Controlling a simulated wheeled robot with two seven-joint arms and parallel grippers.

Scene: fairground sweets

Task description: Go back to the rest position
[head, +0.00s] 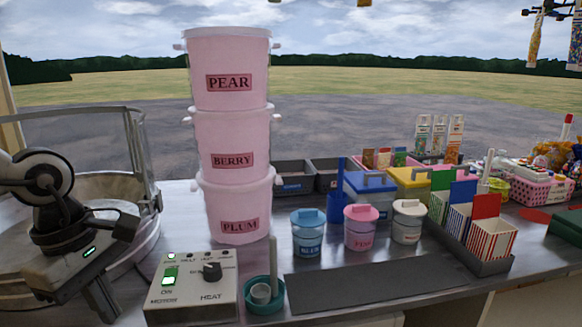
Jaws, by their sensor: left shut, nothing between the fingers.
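My left gripper (103,303) is at the left edge of the head view, pointing down, with a small green light on its body. Its fingers are shut with nothing between them. It is in front of the round metal pan with a clear guard (135,225) and to the left of the heat control box (192,290). The fingertips are partly hard to make out. My right gripper is not in view.
Stacked pink tubs (228,68) stand behind the control box. A teal cup with a scoop (266,297) is beside the box. Blue, pink and white lidded jars (309,238) stand behind a dark mat (375,285), which is clear. Striped boxes (492,240) stand in a tray at right.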

